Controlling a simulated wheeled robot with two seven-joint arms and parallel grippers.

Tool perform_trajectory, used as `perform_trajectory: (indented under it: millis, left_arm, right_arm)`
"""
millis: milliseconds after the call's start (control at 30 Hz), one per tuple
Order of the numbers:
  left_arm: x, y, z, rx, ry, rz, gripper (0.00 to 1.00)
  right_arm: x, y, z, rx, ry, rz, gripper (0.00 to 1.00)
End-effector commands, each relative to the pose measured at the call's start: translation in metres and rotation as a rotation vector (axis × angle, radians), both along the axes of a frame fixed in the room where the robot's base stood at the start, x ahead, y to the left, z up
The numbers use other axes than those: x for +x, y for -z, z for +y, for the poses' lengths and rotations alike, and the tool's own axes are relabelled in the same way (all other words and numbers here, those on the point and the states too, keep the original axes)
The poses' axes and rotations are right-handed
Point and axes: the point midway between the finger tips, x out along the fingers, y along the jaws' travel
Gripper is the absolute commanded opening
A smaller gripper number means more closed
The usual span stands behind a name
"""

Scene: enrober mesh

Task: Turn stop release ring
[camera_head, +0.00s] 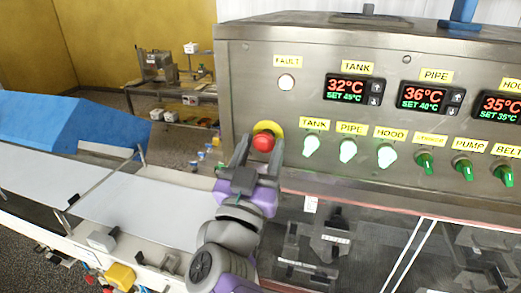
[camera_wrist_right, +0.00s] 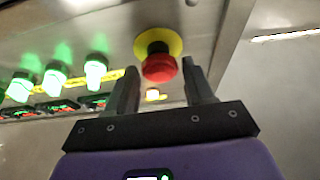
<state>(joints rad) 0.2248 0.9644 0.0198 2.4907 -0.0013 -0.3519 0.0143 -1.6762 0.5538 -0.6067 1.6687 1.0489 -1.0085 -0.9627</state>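The red stop button (camera_head: 263,142) sits on a yellow disc (camera_head: 267,127) at the left of the steel control panel (camera_head: 300,55). In the right wrist view the red button (camera_wrist_right: 160,68) hangs from a dark collar in front of its yellow disc (camera_wrist_right: 173,40). My right gripper (camera_head: 261,146) is at the button, with its fingers apart. The fingers of the right gripper (camera_wrist_right: 160,78) show on either side of the button, with gaps between; I see no contact. My left gripper is not in view.
Several lit switches (camera_head: 348,151) and green knobs (camera_head: 463,168) line the panel to the right, below temperature displays (camera_head: 354,90). A conveyor (camera_head: 160,208) with a blue cover (camera_head: 70,125) is at left. A table (camera_head: 175,88) stands behind.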

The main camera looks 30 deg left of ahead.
Motion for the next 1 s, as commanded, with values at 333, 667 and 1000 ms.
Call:
perform_trajectory:
  millis: [333, 667, 1000]
  left_arm:
    - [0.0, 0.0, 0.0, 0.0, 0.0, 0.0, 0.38]
    - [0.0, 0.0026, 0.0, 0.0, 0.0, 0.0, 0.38]
    - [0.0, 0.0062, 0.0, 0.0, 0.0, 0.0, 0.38]
  right_arm:
    - [-0.0001, 0.0002, -0.0001, 0.001, 0.001, 0.0, 0.11]
    - [0.0003, 0.0008, 0.0007, 0.097, 0.001, 0.023, 0.11]
    - [0.0, 0.0003, 0.002, 0.347, 0.002, 0.083, 0.11]
